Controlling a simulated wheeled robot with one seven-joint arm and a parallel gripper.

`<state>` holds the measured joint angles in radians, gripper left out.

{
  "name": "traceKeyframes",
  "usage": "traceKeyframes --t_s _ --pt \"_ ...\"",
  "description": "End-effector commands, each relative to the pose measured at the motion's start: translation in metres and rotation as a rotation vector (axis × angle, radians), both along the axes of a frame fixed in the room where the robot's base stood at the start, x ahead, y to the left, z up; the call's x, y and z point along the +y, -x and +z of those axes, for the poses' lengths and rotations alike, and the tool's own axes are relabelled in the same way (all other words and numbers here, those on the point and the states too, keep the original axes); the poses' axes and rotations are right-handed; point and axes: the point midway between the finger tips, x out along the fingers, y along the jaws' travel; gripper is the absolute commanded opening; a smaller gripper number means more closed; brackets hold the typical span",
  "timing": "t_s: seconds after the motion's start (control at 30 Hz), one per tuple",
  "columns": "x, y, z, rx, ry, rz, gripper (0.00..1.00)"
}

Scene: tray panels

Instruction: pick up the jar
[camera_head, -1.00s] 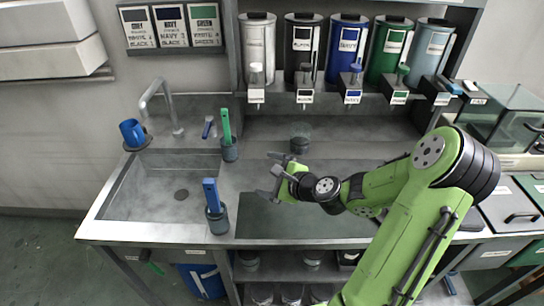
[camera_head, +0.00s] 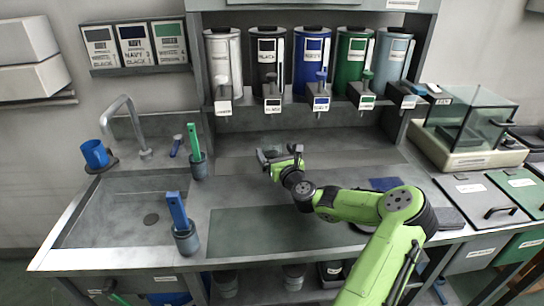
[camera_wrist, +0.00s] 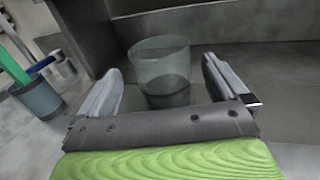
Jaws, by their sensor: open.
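The jar (camera_wrist: 160,62) is a clear, greenish, empty-looking glass with a darker base. It stands upright on the grey counter in the wrist view. My gripper (camera_wrist: 163,78) is open, its two fingers spread to the left and right of the jar in the picture. The near part of the jar's base is close to the gripper's palm bar. I cannot tell how deep the jar is between the fingers, and no contact shows. In the head view my gripper (camera_head: 279,153) is low over the back of the counter and hides most or all of the jar.
A cup with a green-handled tool (camera_head: 197,165) and a cup with a blue-handled tool (camera_head: 184,238) stand left, beside the sink (camera_head: 120,215). A dispenser shelf (camera_head: 300,96) with several canisters hangs behind. The front counter (camera_head: 270,235) is clear.

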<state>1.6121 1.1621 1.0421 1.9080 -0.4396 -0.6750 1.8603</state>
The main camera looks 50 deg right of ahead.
Motion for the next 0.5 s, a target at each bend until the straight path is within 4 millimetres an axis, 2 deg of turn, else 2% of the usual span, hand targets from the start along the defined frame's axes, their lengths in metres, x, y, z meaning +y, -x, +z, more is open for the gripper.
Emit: traceKeyframes --t_s 0.1,0.2,0.43,0.5 --pt "-0.012 -0.021 -0.003 -0.003 0.003 -0.001 1.0" --pt "-0.018 -0.033 -0.003 0.0 0.002 0.0 1.0" --pt "-0.019 -0.036 -0.001 0.0 0.001 0.0 1.0" --pt "-0.019 -0.036 -0.001 0.001 0.002 0.0 0.91"
